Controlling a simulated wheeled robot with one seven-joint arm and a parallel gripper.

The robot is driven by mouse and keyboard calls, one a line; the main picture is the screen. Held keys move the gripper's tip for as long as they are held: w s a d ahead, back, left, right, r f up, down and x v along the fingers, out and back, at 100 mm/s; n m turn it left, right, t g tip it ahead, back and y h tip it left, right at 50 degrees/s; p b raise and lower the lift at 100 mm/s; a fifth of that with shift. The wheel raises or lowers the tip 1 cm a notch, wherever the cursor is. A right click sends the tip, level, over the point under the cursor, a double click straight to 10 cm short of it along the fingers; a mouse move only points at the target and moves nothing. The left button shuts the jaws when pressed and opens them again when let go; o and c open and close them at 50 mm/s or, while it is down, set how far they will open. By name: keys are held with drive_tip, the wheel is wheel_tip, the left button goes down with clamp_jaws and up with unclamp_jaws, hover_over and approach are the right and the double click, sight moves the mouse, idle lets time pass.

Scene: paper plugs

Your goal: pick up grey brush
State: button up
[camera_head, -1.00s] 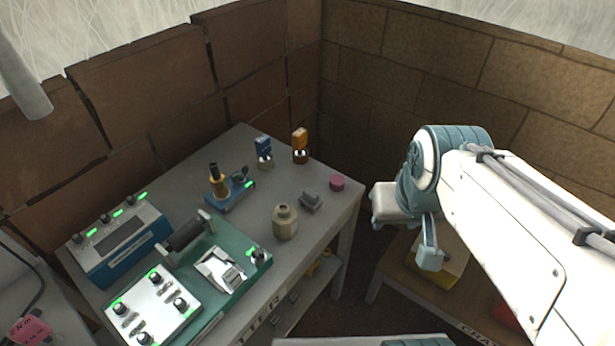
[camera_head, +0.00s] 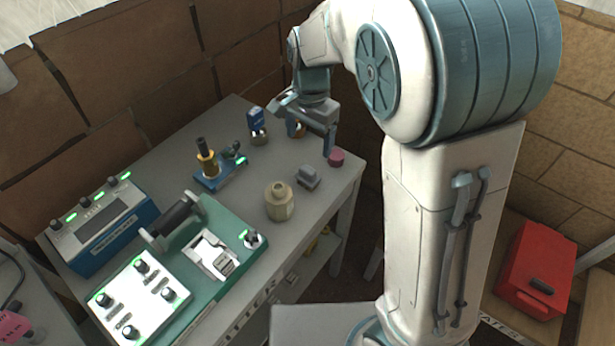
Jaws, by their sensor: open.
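A small grey block-like object (camera_head: 307,178), which looks like the grey brush, lies on the grey table (camera_head: 345,182) near its right edge. It stands between a beige jar (camera_head: 279,201) and a pink round piece (camera_head: 336,158). My gripper (camera_head: 310,145) is open and points down above the far right part of the table. It is behind and above the grey brush in the picture, apart from it, with nothing visible between the fingers. The gripper largely hides an orange item (camera_head: 299,131) behind it.
A blue item (camera_head: 257,122) stands left of my gripper. A blue device with a brass-coloured post (camera_head: 207,160), a green machine (camera_head: 215,262) and a blue control box (camera_head: 100,225) fill the left side. Brown walls close off the back. A red box (camera_head: 533,270) sits at right.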

sight(307, 170)
drive_tip(key=f, duration=0.6)
drive_tip(key=a+f, duration=0.1)
drive_tip(key=f, duration=0.2)
drive_tip(key=shift+w+f, duration=0.15)
drive_tip(key=shift+w, duration=0.2)
drive_tip(key=shift+s+d+f+p, duration=0.15)
drive_tip(key=shift+f+p, duration=0.15)
drive_tip(key=shift+f, duration=1.1)
drive_tip(key=shift+d+f+p, duration=0.1)
drive_tip(key=shift+f+p, duration=0.15)
drive_tip(key=shift+f, duration=1.1)
drive_tip(key=c, duration=1.1)
